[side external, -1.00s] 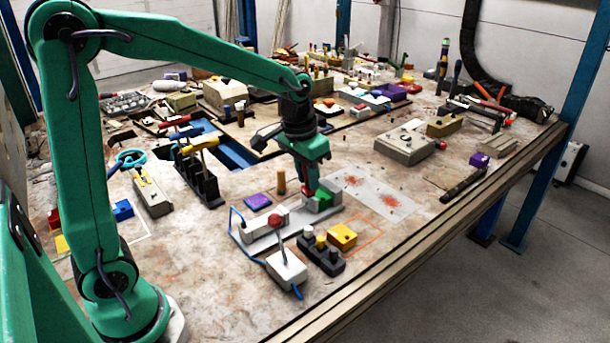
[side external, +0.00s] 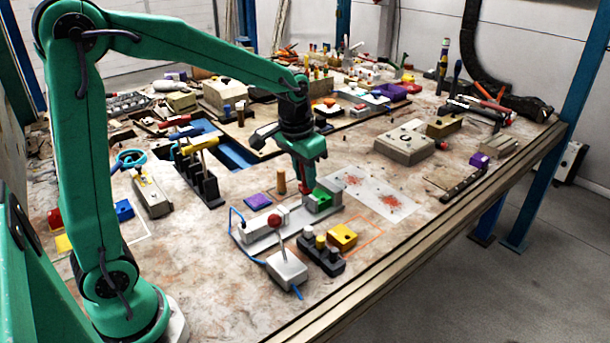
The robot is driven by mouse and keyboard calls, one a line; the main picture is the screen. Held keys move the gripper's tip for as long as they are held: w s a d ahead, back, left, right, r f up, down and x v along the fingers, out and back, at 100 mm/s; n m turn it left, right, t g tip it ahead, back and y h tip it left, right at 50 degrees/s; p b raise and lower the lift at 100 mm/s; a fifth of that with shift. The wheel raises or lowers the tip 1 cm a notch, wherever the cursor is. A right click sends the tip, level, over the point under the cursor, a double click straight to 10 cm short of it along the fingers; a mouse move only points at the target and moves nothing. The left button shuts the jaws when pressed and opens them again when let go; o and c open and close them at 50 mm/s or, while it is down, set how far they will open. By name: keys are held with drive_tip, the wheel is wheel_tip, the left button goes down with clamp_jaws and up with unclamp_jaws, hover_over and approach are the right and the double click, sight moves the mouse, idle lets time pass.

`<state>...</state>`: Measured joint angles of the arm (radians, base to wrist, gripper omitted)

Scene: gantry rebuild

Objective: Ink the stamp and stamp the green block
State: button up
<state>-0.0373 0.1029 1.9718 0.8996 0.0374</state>
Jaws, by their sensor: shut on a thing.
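The green block (side external: 323,204) sits in a pale grey fixture (side external: 262,240) near the middle of the table. My gripper (side external: 307,189) points down just left of and behind the green block. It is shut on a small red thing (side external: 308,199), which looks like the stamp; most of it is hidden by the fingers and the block. I cannot tell whether it touches anything. A flat purple pad (side external: 257,201) lies to the left, apart from my gripper; I cannot tell whether it is the ink pad.
A brown peg (side external: 281,180) stands behind. A white sheet with red marks (side external: 375,190) lies right.

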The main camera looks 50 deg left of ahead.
drive_tip(key=w+a+f, duration=0.2)
drive_tip(key=a+f, duration=0.2)
drive_tip(key=a, duration=0.7)
hover_over(258, 198)
wheel_tip(258, 198, down, 4)
drive_tip(key=shift+s+d+f+y, duration=0.2)
drive_tip(key=shift+s+d+y, duration=0.1)
drive_tip(key=shift+y, duration=0.1)
drive_tip(key=shift+f, duration=0.1)
drive_tip(key=shift+f, duration=2.9)
drive_tip(key=shift+f, duration=0.45)
drive_tip(key=shift+r, duration=0.15)
wheel_tip(258, 198, up, 7)
